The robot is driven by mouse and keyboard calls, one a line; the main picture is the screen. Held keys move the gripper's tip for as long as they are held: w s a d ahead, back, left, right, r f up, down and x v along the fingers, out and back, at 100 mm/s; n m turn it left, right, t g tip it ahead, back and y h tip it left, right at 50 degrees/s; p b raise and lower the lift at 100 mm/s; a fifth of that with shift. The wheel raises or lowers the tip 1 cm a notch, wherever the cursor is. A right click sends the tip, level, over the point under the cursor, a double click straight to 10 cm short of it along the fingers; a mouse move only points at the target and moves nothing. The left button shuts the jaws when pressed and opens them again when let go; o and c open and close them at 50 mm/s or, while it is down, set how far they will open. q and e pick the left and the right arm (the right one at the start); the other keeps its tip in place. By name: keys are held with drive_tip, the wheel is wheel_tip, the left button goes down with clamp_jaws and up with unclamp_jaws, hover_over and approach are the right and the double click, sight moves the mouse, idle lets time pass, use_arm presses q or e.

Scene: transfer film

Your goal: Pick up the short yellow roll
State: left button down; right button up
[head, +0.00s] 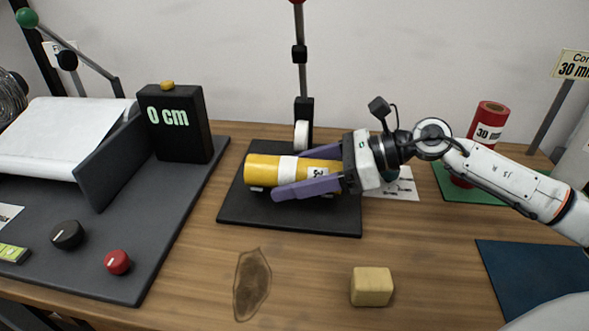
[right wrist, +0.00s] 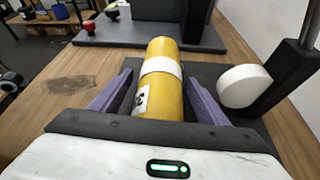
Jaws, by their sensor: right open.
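A short yellow roll (head: 262,170) with a white label band lies on its side on a black base plate (head: 240,204) in the head view. It also shows in the right wrist view (right wrist: 162,98), lengthwise between my fingers. My right gripper (head: 289,172) is open around the roll, one purple finger on each side. In the right wrist view small gaps show beside the roll near the fingertips (right wrist: 160,84). Part of the roll's label and its right end are hidden by the gripper. My left gripper is not in view.
A black post with a white roller (head: 301,134) stands just behind the roll. A red roll (head: 488,120) stands on a green mat at the right. A machine with a 0 cm display (head: 175,125) is at the left. A tan block (head: 371,286) lies in front.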

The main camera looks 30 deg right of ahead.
drive_tip(key=c, duration=1.3)
drive_tip(key=shift+r, duration=0.1)
drive_tip(key=shift+c, duration=0.8)
